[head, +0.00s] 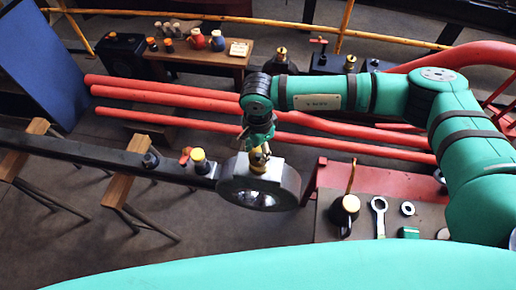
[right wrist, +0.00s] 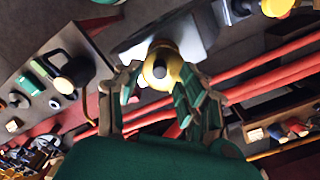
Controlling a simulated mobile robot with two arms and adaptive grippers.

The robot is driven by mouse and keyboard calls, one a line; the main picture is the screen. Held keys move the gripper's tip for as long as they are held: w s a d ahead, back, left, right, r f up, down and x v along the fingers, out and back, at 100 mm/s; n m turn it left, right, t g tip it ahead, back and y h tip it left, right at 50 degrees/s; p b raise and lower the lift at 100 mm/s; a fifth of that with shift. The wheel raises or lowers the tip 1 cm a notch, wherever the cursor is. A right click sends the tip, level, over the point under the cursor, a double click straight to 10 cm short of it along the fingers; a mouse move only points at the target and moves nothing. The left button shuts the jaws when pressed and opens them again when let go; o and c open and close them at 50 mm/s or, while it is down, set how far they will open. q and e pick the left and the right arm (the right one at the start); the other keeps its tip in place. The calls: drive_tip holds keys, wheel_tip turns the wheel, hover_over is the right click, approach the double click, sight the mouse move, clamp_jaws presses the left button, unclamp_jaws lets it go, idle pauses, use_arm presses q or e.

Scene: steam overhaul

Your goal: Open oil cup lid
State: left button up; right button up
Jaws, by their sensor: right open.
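The brass oil cup (head: 259,161) stands on top of the round metal rod end (head: 262,187) in the head view. In the right wrist view the oil cup (right wrist: 172,60) is yellow brass with a dark round spot facing the camera. I cannot tell how its lid sits. My right gripper (head: 257,147) hangs just above the cup, pointing down. In the right wrist view the right gripper (right wrist: 162,88) is open, with its fingers on either side of the cup's near end. Contact with the cup cannot be made out. My left gripper is not in view.
A long dark rod (head: 95,157) runs left from the rod end, carrying a yellow-topped fitting (head: 198,160). Red pipes (head: 165,105) pass behind. A bench (head: 335,220) at the right holds an oil can (head: 345,208) and a wrench (head: 379,215). A wooden table stands at the back.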

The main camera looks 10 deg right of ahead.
drive_tip(key=shift+f, duration=0.65)
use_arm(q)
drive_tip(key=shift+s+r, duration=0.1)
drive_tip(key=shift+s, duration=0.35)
use_arm(e)
drive_tip(key=shift+f, duration=0.1)
clamp_jaws()
